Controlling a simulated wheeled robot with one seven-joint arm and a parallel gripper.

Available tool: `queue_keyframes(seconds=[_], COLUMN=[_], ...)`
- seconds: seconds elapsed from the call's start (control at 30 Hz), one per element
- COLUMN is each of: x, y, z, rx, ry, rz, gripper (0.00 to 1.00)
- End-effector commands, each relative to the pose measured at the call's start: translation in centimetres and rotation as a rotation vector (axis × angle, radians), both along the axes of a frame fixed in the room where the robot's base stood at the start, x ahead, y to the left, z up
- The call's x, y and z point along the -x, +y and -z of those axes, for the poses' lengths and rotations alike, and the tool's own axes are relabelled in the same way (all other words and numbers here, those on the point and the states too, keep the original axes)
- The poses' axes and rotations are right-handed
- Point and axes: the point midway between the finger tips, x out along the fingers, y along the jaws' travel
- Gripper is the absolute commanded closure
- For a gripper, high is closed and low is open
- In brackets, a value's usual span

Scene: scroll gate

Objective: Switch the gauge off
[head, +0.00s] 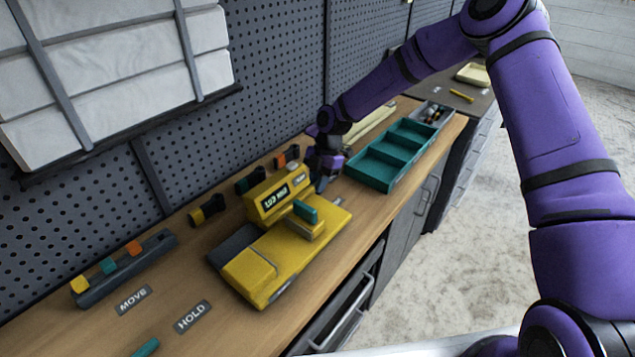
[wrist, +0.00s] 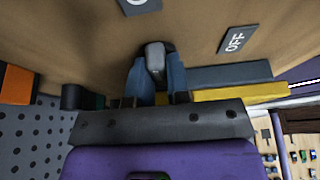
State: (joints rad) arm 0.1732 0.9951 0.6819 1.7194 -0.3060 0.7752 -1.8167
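The yellow gauge (head: 270,247) lies on the wooden bench. It has a raised housing with a small lit display (head: 275,198) and a teal block (head: 305,211) on it. My gripper (head: 327,165) is low over the bench, just beyond the display housing. In the wrist view my gripper (wrist: 157,72) has its two blue fingers close against both sides of a grey knob (wrist: 154,54). An OFF label (wrist: 236,40) lies right of the knob, and another label (wrist: 140,5) is cut off at the top edge. My arm and gripper hide the knob in the head view.
A teal divided tray (head: 391,153) stands to the right of my gripper. Dark holders with coloured pieces (head: 208,211) line the back by the pegboard. MOVE (head: 134,299) and HOLD (head: 193,315) labels lie at the near left, beside a rack (head: 125,267).

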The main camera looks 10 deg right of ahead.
Motion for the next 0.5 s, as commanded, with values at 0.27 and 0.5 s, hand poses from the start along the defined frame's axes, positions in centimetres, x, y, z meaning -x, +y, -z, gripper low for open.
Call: queue_keyframes(seconds=[0.27, 0.5], x=[-0.02, 0.0], y=[0.0, -0.05], z=[-0.04, -0.04], rx=[-0.001, 0.0], ry=[-0.001, -0.001], rz=[0.013, 0.106], gripper=[1.0, 1.0])
